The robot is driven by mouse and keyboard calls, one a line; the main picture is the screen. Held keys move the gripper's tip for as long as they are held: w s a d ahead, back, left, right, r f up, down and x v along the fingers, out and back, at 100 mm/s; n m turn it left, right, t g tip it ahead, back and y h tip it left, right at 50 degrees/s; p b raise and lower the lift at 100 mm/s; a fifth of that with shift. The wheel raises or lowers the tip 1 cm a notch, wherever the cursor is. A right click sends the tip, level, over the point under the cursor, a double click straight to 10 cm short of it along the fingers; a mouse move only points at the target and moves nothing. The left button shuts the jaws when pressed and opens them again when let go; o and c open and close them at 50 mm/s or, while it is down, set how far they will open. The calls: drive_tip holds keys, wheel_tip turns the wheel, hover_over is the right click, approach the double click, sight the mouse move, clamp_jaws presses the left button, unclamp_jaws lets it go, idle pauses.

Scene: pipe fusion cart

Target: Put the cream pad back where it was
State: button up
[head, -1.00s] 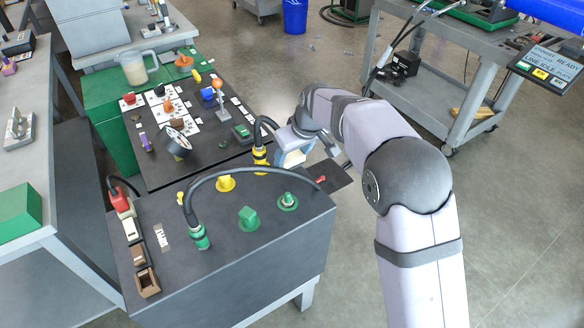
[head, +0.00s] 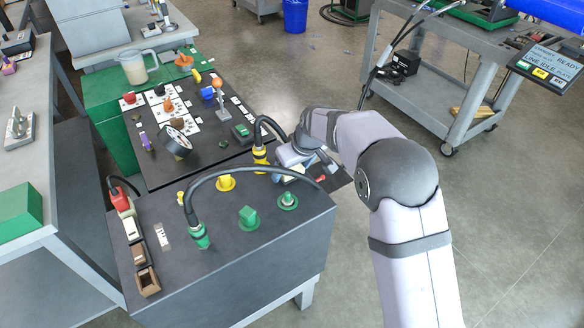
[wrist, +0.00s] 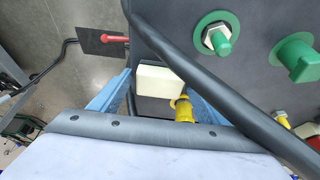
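The cream pad (wrist: 160,80) is a small pale block. In the wrist view it lies between the tips of my gripper's blue fingers (wrist: 159,88), lined up with them and touching both as far as I can see. My gripper is shut on it. In the head view my gripper (head: 300,168) is low at the far right edge of the dark console (head: 200,275), behind the black hose. The pad is mostly hidden there.
A thick black hose (wrist: 210,75) arches close past my fingers. Green knobs (head: 248,217) and a yellow knob (head: 225,183) stand on the console. A yellow connector (head: 260,155) with a cable stands beside my gripper. A dark plate with a red handle (wrist: 105,38) juts out beside the console.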

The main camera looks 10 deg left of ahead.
idle(0.3)
drive_tip(key=shift+r, duration=0.25)
drive_tip(key=v, duration=1.1)
drive_tip(key=shift+s+r+b, duration=0.15)
drive_tip(key=shift+r+b, duration=0.2)
drive_tip(key=shift+b, duration=0.05)
drive_tip(key=shift+d, duration=0.15)
drive_tip(key=s+d+f+m+g+h, duration=0.1)
drive_tip(key=s+d+f+m, duration=0.3)
drive_tip(key=s+d, duration=0.9)
drive_tip(key=s+d+f+m+g+h, duration=0.2)
drive_tip(key=s+d+f+m, duration=0.3)
drive_tip(key=s+d, duration=0.8)
wheel_tip(320, 180, down, 3)
drive_tip(key=shift+r, duration=0.1)
